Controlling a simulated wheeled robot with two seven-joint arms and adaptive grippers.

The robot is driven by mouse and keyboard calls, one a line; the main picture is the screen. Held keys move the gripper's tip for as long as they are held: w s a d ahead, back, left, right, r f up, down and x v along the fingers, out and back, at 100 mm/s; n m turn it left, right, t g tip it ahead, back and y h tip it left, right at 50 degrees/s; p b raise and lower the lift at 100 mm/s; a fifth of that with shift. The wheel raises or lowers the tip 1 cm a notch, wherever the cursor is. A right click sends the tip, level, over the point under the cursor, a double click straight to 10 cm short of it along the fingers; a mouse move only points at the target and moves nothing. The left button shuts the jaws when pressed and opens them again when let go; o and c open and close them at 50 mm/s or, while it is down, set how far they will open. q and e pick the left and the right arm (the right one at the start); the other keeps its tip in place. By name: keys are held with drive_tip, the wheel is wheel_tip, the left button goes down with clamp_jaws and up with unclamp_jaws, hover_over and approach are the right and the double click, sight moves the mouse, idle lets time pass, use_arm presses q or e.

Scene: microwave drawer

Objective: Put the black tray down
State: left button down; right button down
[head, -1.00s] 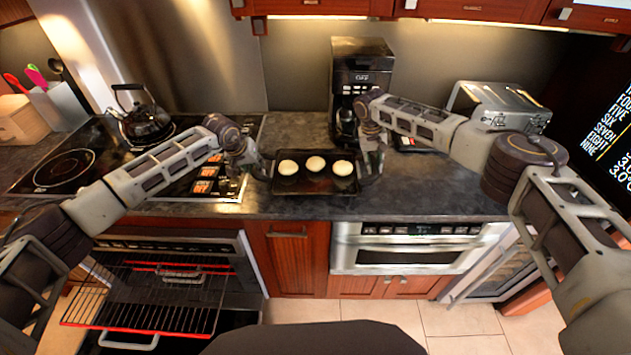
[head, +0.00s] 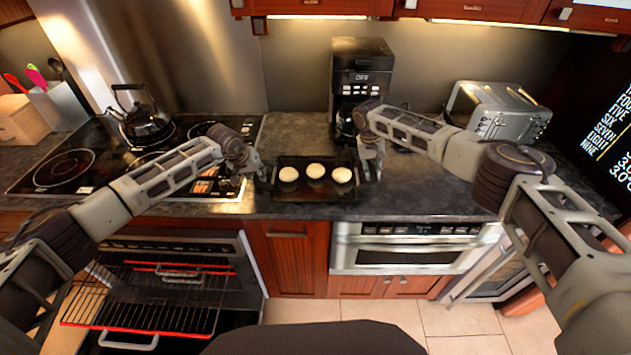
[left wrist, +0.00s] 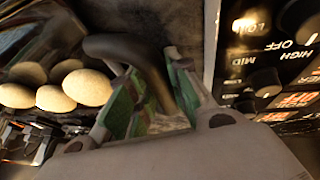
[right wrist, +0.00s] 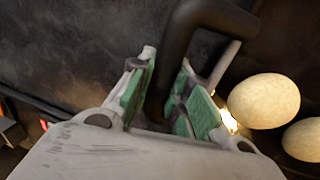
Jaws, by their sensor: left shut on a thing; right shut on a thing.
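The black tray (head: 316,195) is at the front of the dark countertop, level, with three pale round buns (head: 315,171) in a row on it. I cannot tell for certain whether its underside touches the counter. My left gripper (head: 259,171) is at the tray's left end; in the left wrist view its green-padded fingers are around a dark handle (left wrist: 118,46). My right gripper (head: 371,172) is at the right end; in the right wrist view its fingers are around the other handle (right wrist: 180,45). Both fingertips are partly hidden.
The cooktop (head: 60,168) with a kettle (head: 146,122) lies left of the tray. A coffee maker (head: 361,75) stands behind it, a toaster (head: 497,112) to the right. Counter right of the tray is clear. An oven rack (head: 150,300) sticks out below left.

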use_arm(q)
drive_tip(key=shift+a+f, duration=0.1)
drive_tip(key=shift+f, duration=0.05)
use_arm(e)
drive_tip(key=shift+d+f, duration=0.1)
drive_tip(key=shift+f, duration=0.05)
use_arm(q)
drive_tip(key=c, duration=1.6)
unclamp_jaws()
use_arm(e)
drive_tip(key=c, duration=1.6)
unclamp_jaws()
use_arm(q)
drive_tip(key=shift+o, duration=1.4)
use_arm(e)
drive_tip(key=shift+o, duration=1.4)
use_arm(q)
drive_tip(key=shift+r, duration=0.2)
drive_tip(key=v, duration=1.1)
drive_tip(key=shift+s+r, duration=0.15)
drive_tip(key=shift+r, duration=0.1)
use_arm(e)
wheel_tip(320, 180, up, 12)
drive_tip(key=a, duration=0.2)
drive_tip(key=shift+a, duration=0.25)
use_arm(q)
drive_tip(key=shift+s, duration=0.1)
use_arm(e)
drive_tip(key=shift+f, duration=0.2)
